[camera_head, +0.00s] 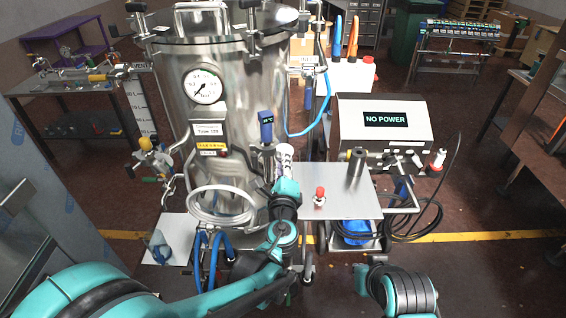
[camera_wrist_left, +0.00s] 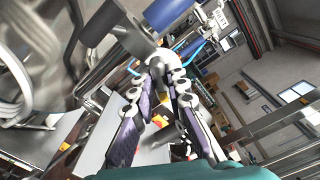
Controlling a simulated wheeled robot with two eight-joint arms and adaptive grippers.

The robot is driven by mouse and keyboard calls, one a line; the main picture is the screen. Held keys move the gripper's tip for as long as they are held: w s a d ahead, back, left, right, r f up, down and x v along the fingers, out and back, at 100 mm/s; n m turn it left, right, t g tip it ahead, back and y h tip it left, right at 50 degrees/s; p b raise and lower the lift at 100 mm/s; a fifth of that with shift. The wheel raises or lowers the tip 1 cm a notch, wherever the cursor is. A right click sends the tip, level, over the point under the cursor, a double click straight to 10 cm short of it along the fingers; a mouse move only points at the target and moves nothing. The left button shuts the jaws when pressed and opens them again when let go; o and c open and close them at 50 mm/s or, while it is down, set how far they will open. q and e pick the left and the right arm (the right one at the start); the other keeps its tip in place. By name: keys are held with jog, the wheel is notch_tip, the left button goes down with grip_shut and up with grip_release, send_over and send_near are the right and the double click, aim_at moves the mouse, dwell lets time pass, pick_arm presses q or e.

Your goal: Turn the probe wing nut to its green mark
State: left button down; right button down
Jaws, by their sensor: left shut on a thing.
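My left gripper (camera_head: 284,158) is just below and right of the probe head. In the left wrist view its fingers (camera_wrist_left: 168,70) converge on a pale metal part below the blue body, which I take as the wing nut (camera_wrist_left: 172,55). The fingers hide most of it. I cannot make out the green mark.
The steel tank (camera_head: 150,95) with a pressure gauge (camera_head: 204,87) stands close behind. A coiled hose (camera_head: 221,206) hangs at its front. A "NO POWER" box (camera_head: 384,138) stands behind.

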pick_arm(q)
jog(key=m, duration=0.6)
dwell(0.6)
jog(key=c, duration=1.5)
grip_release()
jog(key=s, duration=1.2)
